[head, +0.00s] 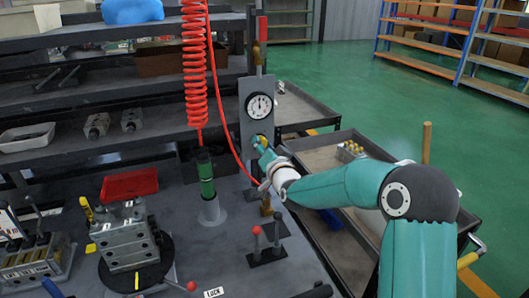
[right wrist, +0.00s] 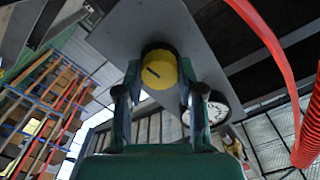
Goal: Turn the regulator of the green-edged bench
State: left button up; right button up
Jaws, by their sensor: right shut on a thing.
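The regulator is a yellow knob (head: 262,141) on a grey upright panel (head: 243,128), below a round white gauge (head: 259,106). The panel stands at the back of a grey bench (head: 180,225); no green edge is clear in the head view. My right gripper (head: 263,148) is at the knob, shut on it. In the right wrist view the knob (right wrist: 159,70) shows its round yellow face with a dark slanted mark, between the two fingers. The gauge (right wrist: 218,108) shows partly behind the right finger. My left gripper is not clearly in view.
A red coiled hose (head: 195,70) hangs left of the panel above a green-bodied tool (head: 206,175). Small red-knobbed levers (head: 256,232) stand in front of the panel. A cart (head: 320,155) stands at right, beyond my right arm.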

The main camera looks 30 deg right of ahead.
jog(key=shift+f+n+b, duration=0.15)
jog(key=shift+n+b, duration=3.1)
jog(key=shift+n, duration=0.35)
jog(key=shift+a, duration=0.1)
jog(key=o, duration=1.1)
jog(key=shift+o, duration=0.2)
jog(key=v, duration=1.2)
